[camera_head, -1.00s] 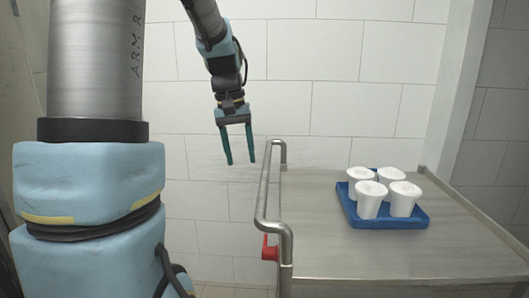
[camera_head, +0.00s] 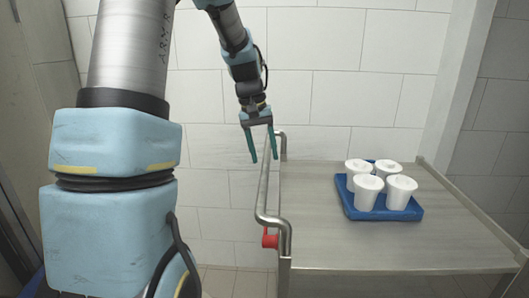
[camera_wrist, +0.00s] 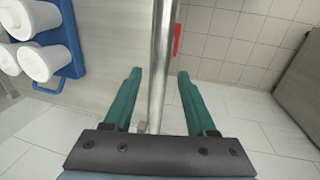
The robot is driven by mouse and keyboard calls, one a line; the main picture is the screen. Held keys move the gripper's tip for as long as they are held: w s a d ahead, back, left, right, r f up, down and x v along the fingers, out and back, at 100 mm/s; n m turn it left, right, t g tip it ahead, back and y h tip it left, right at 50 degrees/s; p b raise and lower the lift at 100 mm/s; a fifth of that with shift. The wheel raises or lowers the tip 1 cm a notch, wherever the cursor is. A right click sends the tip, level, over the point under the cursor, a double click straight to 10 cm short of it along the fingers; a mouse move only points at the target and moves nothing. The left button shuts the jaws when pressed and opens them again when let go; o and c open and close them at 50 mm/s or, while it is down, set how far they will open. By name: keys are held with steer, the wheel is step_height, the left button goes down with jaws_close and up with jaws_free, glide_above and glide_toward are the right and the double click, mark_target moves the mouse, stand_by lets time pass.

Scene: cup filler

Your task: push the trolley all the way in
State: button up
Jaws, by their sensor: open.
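The trolley (camera_head: 400,245) has a flat grey top and a steel push bar (camera_head: 262,196) along its left side, with a red part (camera_head: 270,240) below the bar's near end. My gripper (camera_head: 264,160) is open and points down at the far part of the push bar. In the wrist view the bar (camera_wrist: 160,70) runs between the two green fingers of my gripper (camera_wrist: 157,75), with a gap on each side. I cannot tell whether the bar is as deep as the fingertips.
A blue tray (camera_head: 378,214) with several lidded white cups (camera_head: 367,192) stands on the trolley top. A white tiled wall (camera_head: 330,60) is behind, with a pillar (camera_head: 455,80) at the right. Tiled floor (camera_wrist: 240,125) lies open left of the trolley.

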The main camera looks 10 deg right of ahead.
steer(key=shift+f, duration=0.5)
jaws_close()
stand_by(1.2)
